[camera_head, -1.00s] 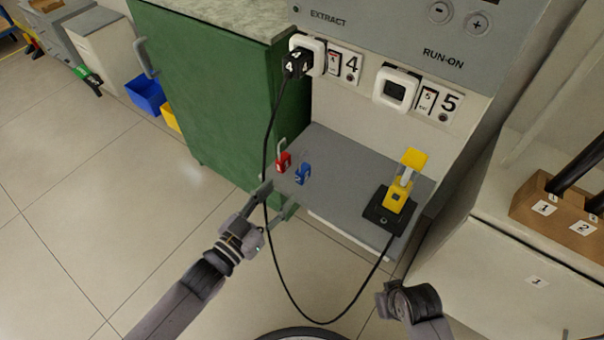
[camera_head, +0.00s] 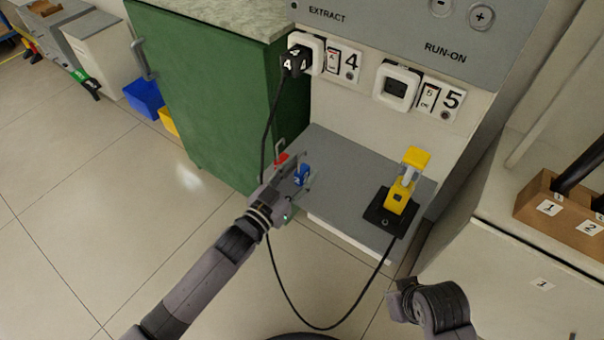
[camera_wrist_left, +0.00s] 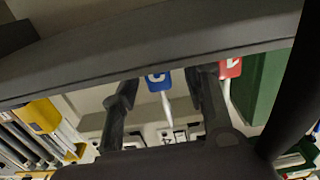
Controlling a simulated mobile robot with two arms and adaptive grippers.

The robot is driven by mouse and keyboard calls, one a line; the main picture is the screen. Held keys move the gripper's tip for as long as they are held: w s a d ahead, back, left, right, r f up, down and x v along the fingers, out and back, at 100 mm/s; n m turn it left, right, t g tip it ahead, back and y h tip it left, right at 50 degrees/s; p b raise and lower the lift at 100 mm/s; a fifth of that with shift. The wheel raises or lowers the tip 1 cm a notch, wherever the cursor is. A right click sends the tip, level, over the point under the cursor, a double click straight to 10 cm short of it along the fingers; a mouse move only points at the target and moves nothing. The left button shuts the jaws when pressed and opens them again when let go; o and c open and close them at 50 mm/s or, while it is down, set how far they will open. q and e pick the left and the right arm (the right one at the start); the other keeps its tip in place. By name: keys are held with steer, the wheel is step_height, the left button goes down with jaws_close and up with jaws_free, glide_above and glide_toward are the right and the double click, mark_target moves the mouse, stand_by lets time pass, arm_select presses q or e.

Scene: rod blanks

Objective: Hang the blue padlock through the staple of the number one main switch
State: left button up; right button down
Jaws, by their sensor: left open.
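The blue padlock (camera_head: 302,175) is at the left part of the grey shelf below the switch panel. The red padlock (camera_head: 281,159) is just left of it and partly hidden by my left gripper. My left gripper (camera_head: 296,174) is open, its fingers around the blue padlock. In the left wrist view the blue padlock (camera_wrist_left: 158,80) shows between the two fingers, apart from both, and the red padlock (camera_wrist_left: 231,68) is beyond the right finger. The number one main switch and its staple are not identifiable in view. My right gripper is not in view, only part of that arm.
A black plug (camera_head: 295,62) sits in socket 4, its cable (camera_head: 283,285) looping down past my left gripper to a yellow device (camera_head: 402,190) on a black base. Socket 5 (camera_head: 396,88) is empty. The green cabinet (camera_head: 215,95) stands close left of the shelf (camera_head: 345,180).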

arm_select(q)
jaws_close()
stand_by(0.4)
stand_by(0.4)
